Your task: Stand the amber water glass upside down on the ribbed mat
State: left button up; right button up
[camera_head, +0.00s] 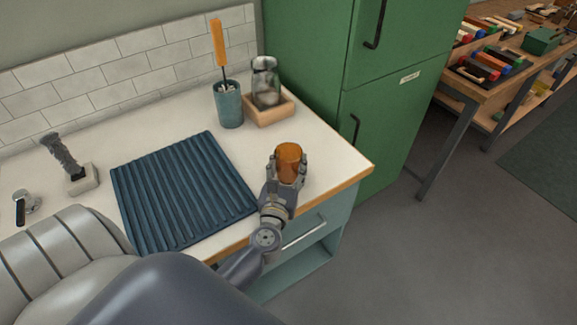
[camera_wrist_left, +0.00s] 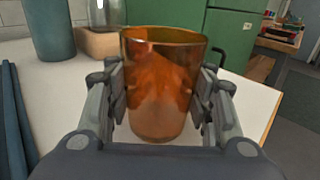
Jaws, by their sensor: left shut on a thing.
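The amber water glass (camera_head: 289,158) is at the right end of the white counter in the head view. In the left wrist view the glass (camera_wrist_left: 162,85) stands upright, its wide open rim at the top. My left gripper (camera_head: 287,172) is shut on its sides, with a finger on each side; the fingers also show in the left wrist view (camera_wrist_left: 160,105). Whether the glass base touches the counter I cannot tell. The dark blue ribbed mat (camera_head: 180,190) lies flat on the counter, left of the gripper, with nothing on it. My right gripper is not in view.
A teal cup (camera_head: 229,106) with an orange-handled tool stands at the back. Beside it a glass jar (camera_head: 265,82) sits on a wooden block (camera_head: 268,110). A dark-handled object (camera_head: 66,160) and a small metal item (camera_head: 26,203) are at the left. Green cabinets (camera_head: 375,110) border the counter's right.

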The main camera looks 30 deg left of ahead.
pick_arm(q)
jog(key=shift+f, duration=0.1)
jog(key=o, duration=1.3)
jog(key=shift+r, duration=0.2)
jog(key=b+v, duration=0.2)
jog(key=v, duration=0.9)
jog(key=shift+f+b, duration=0.15)
jog(key=shift+b, duration=0.25)
jog(key=shift+s+d, duration=0.25)
jog(key=shift+s, duration=0.25)
